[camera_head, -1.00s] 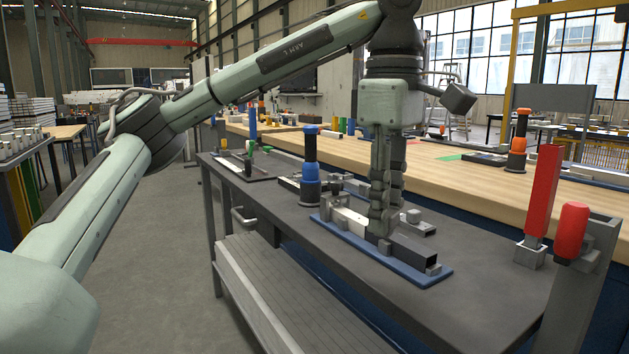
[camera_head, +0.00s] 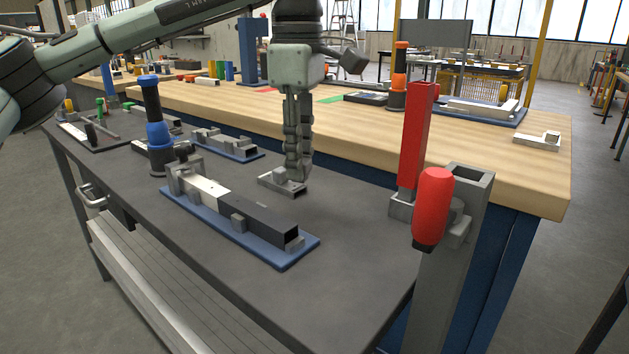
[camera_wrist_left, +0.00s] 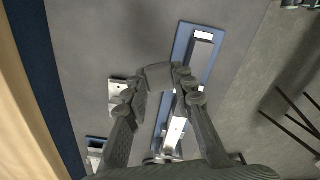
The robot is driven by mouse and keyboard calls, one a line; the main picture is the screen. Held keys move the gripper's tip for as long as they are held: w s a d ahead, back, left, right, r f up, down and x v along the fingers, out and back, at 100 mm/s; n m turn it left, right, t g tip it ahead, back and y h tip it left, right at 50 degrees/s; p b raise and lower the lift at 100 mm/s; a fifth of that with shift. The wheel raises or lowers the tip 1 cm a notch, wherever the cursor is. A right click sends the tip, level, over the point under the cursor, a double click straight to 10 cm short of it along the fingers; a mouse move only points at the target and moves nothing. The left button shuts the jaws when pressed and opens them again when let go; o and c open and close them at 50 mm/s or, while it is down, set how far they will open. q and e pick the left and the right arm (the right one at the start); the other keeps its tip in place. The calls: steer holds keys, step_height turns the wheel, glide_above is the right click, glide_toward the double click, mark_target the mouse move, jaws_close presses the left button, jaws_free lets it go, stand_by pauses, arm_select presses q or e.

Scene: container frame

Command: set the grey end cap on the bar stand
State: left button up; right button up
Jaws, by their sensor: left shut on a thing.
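My left gripper (camera_head: 299,176) points down over the dark table, behind the long bar. In the left wrist view its fingertips (camera_wrist_left: 160,80) are closed on a grey block, which I take for the grey end cap (camera_wrist_left: 158,74). In the head view the fingers mostly hide it. A half-white, half-black bar (camera_head: 240,207) lies on a blue base plate (camera_head: 280,262) with grey supports. A small grey metal fixture (camera_head: 268,180) sits on the table close by the fingertips; it also shows in the left wrist view (camera_wrist_left: 116,97). Which one is the bar stand is unclear. My right gripper is not in view.
A blue-and-black upright tool (camera_head: 157,130) stands left of the bar. A red upright bar (camera_head: 415,135) in a grey socket and a red-handled post (camera_head: 432,210) stand at right. Another blue plate (camera_head: 232,150) lies behind. The table's front right is clear.

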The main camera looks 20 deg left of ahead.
arm_select(q)
glide_above(322, 208)
steer(key=f, duration=0.1)
steer(key=s+f, duration=0.1)
steer(key=f, duration=0.1)
steer(key=shift+w+f, duration=0.3)
steer(key=shift+w, duration=0.15)
step_height(322, 208, down, 3)
steer(key=shift+f+p, duration=0.1)
steer(key=shift+p, duration=0.25)
steer(key=shift+f, duration=0.35)
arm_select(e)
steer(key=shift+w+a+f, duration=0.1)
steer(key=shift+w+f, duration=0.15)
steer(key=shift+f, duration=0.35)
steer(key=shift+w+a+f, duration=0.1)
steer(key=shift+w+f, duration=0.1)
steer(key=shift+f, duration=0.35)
arm_select(q)
steer(key=shift+f, duration=0.15)
steer(key=o, duration=0.8)
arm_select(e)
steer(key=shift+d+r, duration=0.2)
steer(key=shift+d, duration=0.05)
arm_select(q)
steer(key=shift+o, duration=0.2)
